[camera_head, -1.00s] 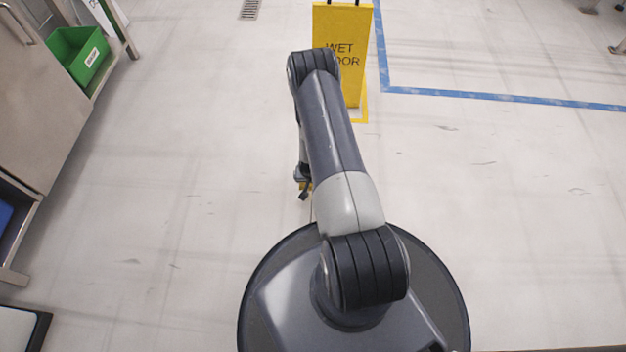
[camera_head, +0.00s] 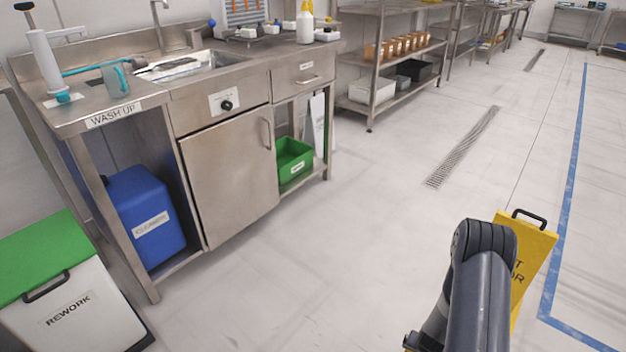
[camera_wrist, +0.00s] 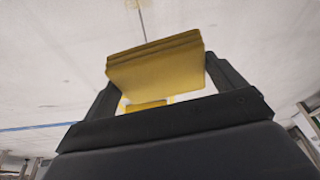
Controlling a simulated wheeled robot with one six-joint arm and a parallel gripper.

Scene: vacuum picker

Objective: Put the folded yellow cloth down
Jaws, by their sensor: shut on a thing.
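The folded yellow cloth (camera_wrist: 155,64) shows in the wrist view as a layered block between the two dark fingers of my gripper (camera_wrist: 160,85). My gripper is shut on it and holds it off the floor. In the head view my arm is at the lower right, and the gripper's end is mostly hidden behind it or below the frame. The cloth cannot be made out clearly there.
A steel wash-up bench (camera_head: 232,170) with a sink (camera_head: 185,65) stands at left. Below are a blue container (camera_head: 145,215) and a green bin (camera_head: 293,160). A rework bin (camera_head: 75,310) is at lower left. A yellow wet-floor sign (camera_head: 530,250) stands beside my arm. The middle floor is clear.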

